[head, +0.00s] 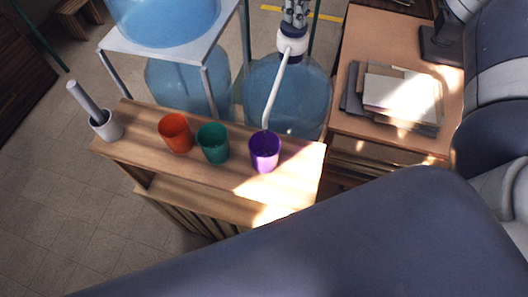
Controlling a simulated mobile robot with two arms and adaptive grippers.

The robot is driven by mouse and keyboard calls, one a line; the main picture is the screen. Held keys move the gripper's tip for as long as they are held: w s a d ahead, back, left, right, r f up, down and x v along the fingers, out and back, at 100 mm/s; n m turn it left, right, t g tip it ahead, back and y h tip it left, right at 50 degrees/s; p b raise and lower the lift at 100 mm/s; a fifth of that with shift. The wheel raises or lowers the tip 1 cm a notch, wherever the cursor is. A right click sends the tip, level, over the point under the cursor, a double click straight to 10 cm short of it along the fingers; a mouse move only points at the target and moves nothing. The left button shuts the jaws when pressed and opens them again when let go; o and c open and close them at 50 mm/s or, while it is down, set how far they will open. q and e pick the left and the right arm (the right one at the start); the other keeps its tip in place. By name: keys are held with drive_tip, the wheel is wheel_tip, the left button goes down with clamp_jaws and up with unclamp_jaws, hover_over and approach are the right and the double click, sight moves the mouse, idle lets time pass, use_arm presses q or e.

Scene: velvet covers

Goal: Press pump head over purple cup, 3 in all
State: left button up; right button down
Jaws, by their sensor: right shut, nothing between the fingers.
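The pump head (292,42) is a white cap with a dark band on top of a large blue water bottle (300,95). Its long white spout (273,92) reaches down to the mouth of the purple cup (264,153). The purple cup stands upright near the right end of the wooden shelf (215,182). My right gripper (292,22) is at the top edge, shut and empty, just over the pump head. I cannot tell whether its fingertips touch the pump head. My left gripper is not in view.
A green cup (213,144), an orange cup (175,133) and a white pot with a grey rod (105,125) stand left of the purple cup. More blue bottles are behind. Papers (400,95) lie on a table at right. My arm crosses the foreground.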

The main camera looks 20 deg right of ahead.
drive_tip(key=shift+f, duration=0.45)
drive_tip(key=shift+r, duration=0.1)
drive_tip(key=shift+r+p, duration=0.85)
drive_tip(key=shift+r, duration=0.6)
wheel_tip(320, 180, up, 6)
drive_tip(key=p, duration=0.4)
